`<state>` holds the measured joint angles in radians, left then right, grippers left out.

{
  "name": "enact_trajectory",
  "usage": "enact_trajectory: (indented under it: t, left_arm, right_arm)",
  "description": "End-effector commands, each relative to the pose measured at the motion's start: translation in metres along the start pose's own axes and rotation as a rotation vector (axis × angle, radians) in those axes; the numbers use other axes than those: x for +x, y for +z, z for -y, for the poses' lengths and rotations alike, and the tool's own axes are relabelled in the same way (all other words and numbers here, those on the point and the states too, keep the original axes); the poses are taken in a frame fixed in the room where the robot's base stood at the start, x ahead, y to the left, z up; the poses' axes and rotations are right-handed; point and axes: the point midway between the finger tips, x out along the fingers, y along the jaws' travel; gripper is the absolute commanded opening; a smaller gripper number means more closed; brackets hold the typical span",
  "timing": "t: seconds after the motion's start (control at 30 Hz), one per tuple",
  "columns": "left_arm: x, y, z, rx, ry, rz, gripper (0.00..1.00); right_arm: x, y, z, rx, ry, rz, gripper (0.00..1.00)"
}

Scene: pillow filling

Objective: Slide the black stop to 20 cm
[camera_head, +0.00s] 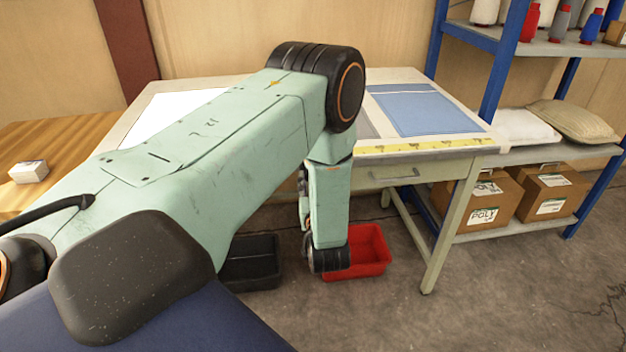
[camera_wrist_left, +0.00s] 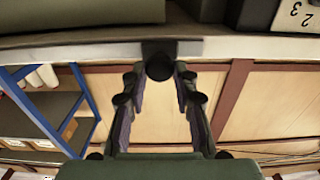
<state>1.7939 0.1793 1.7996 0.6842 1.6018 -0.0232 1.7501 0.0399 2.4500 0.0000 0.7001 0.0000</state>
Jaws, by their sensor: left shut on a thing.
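The black stop shows in the left wrist view as a dark block with a round knob (camera_wrist_left: 160,66), hanging at the table's pale edge. My left gripper (camera_wrist_left: 160,72) has its two fingertips on either side of this knob and is shut on it. In the head view my left arm reaches across the table front and hides the gripper and the stop. The yellow ruler strip (camera_head: 430,146) runs along the table's front edge, its left part hidden by my arm. A pale piece of scale with inverted digits (camera_wrist_left: 298,15) shows in the wrist view's top right corner. My right gripper is out of view.
The table (camera_head: 408,75) carries a blue cloth panel (camera_head: 420,110). A drawer (camera_head: 388,174) sits under its front edge. A red bin (camera_head: 370,253) and a black bin (camera_head: 250,262) stand on the floor below. A blue-framed shelf (camera_head: 497,75) with boxes stands at right.

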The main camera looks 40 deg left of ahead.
Motion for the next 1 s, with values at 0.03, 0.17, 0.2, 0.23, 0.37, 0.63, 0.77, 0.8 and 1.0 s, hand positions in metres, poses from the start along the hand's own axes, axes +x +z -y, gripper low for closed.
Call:
enact_trajectory:
  t: [0.03, 0.17, 0.2, 0.23, 0.37, 0.63, 0.77, 0.8, 1.0]
  left_arm:
    - [0.001, -0.001, 0.003, 0.001, -0.011, -0.003, 0.00]
    - [0.001, -0.001, 0.004, 0.001, -0.013, -0.003, 0.00]
    - [0.001, -0.001, 0.004, 0.001, -0.014, -0.003, 0.29]
    - [0.001, -0.001, 0.004, 0.001, -0.014, -0.003, 0.32]
    - [0.001, 0.000, 0.004, 0.001, -0.012, -0.002, 0.43]
    - [0.000, 0.000, 0.004, 0.001, -0.008, -0.002, 0.52]
    - [-0.001, 0.000, 0.004, 0.002, -0.007, -0.001, 0.52]
    - [-0.002, 0.000, 0.003, 0.002, -0.005, -0.001, 0.52]
    - [-0.029, 0.000, 0.002, 0.006, -0.002, 0.001, 0.52]
  right_arm:
    - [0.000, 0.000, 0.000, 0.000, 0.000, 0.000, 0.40]
    - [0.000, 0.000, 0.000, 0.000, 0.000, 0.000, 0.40]
    - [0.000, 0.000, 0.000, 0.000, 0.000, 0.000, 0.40]
    - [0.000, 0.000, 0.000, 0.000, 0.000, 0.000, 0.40]
    - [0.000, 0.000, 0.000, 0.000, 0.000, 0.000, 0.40]
    - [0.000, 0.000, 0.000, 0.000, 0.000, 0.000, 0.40]
    - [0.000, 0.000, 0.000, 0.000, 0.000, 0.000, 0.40]
    - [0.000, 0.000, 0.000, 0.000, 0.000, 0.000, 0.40]
    - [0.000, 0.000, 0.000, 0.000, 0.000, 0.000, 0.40]
